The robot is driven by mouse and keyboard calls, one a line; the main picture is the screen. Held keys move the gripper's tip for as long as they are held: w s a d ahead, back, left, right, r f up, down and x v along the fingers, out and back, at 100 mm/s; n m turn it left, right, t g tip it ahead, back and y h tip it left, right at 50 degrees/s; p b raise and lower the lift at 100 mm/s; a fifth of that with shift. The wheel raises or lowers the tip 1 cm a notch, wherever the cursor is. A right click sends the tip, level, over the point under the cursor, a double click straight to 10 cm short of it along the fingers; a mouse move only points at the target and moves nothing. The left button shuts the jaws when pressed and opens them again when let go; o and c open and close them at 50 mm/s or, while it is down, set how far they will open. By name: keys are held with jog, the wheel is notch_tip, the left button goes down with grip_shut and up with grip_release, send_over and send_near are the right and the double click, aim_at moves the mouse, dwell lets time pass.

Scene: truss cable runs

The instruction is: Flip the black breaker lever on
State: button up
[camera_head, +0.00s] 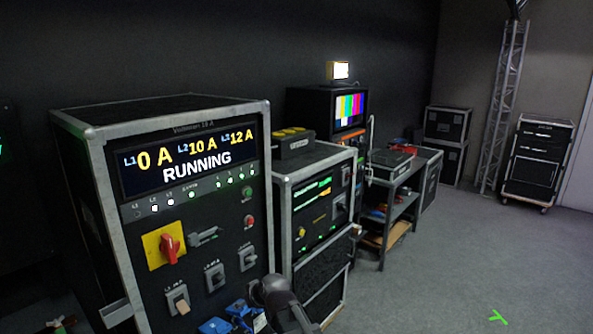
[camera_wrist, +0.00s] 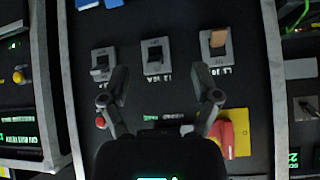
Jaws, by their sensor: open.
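The breaker panel (camera_head: 130,235) is on the front of the large rack at left in the head view. Three breakers sit in a rising row there. In the wrist view, which shows the panel upside down, the middle breaker has a black lever (camera_wrist: 155,53). The left breaker (camera_wrist: 101,63) has a grey lever, and the right one has a tan lever (camera_wrist: 218,39). My gripper (camera_wrist: 160,76) is open and empty, its fingers spread either side of the middle breaker, with no visible contact. My dark arm (camera_head: 282,302) covers the panel's lower right in the head view.
A red rotary switch (camera_head: 170,247) on a yellow plate sits above the breakers, near my right finger in the wrist view. Blue connectors (camera_head: 214,326) lie below them. The display (camera_head: 190,158) reads RUNNING, with L1 at 0 A. Open floor (camera_head: 450,260) lies to the right.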

jog(key=s+d+f+m+g+h+b, duration=0.1)
jog(key=s+d, duration=0.4)
jog(key=d, duration=0.5)
jog(key=s+d+f+m+g+h+b, duration=0.1)
jog(key=s+d+f+m+g+h, duration=0.2)
jog(key=d, duration=0.8)
jog(key=s+d+f+m+g+h+b, duration=0.1)
jog(key=s+d+f+m+g+h, duration=0.1)
jog(key=s+d+f+m, duration=0.2)
jog(key=s+d, duration=0.3)
jog(key=d, duration=0.3)
jog(key=shift+s+d+f, duration=0.3)
jog(key=shift+s+f, duration=0.05)
